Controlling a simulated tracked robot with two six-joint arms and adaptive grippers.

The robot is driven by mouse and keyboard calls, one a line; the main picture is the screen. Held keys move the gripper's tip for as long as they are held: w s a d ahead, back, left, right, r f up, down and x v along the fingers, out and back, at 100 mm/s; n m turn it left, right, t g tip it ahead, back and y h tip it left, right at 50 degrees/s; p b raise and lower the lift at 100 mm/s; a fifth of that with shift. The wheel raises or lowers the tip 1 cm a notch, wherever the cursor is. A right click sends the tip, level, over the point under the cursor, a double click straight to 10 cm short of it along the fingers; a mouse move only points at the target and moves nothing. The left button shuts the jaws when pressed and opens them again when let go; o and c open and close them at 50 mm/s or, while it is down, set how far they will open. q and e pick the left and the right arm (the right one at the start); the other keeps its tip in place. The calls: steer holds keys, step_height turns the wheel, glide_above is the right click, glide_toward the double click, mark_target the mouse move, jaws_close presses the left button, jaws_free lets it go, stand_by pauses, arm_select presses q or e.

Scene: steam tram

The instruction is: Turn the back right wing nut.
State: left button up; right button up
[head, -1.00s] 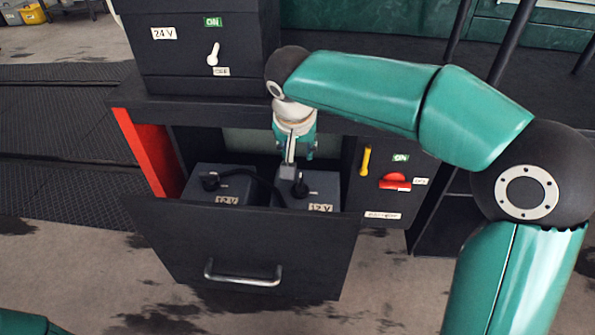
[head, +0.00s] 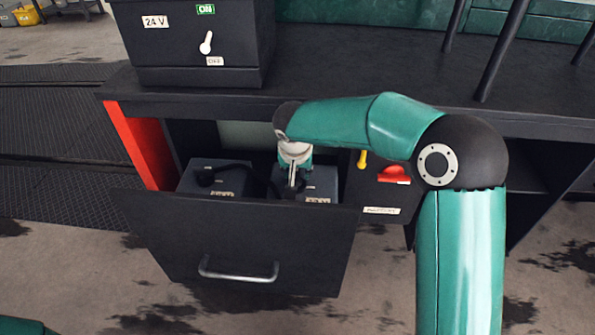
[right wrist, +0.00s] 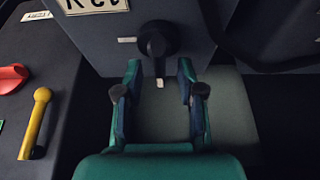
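The right grey battery (head: 319,181) sits in the open black drawer, and its top shows in the right wrist view (right wrist: 95,42) with an upside-down label. A black terminal piece (right wrist: 158,38) with a small pale tip (right wrist: 160,83) stands on its edge there. I cannot make out a wing nut's shape for sure. My right gripper (head: 292,182) is low over the right battery's left part. In the right wrist view its fingers (right wrist: 159,72) are apart, one on each side of the pale tip, with gaps. My left gripper is out of view.
The left battery (head: 213,180) stands beside, joined by a black cable (head: 260,177). The drawer front (head: 240,240) is near. A yellow handle (right wrist: 36,122) and red switch (right wrist: 12,77) are on the side panel. The black tabletop (head: 380,70) overhangs behind my right gripper.

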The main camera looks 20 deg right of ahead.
jaws_close()
steer(key=shift+d, duration=0.15)
steer(key=shift+f, duration=0.1)
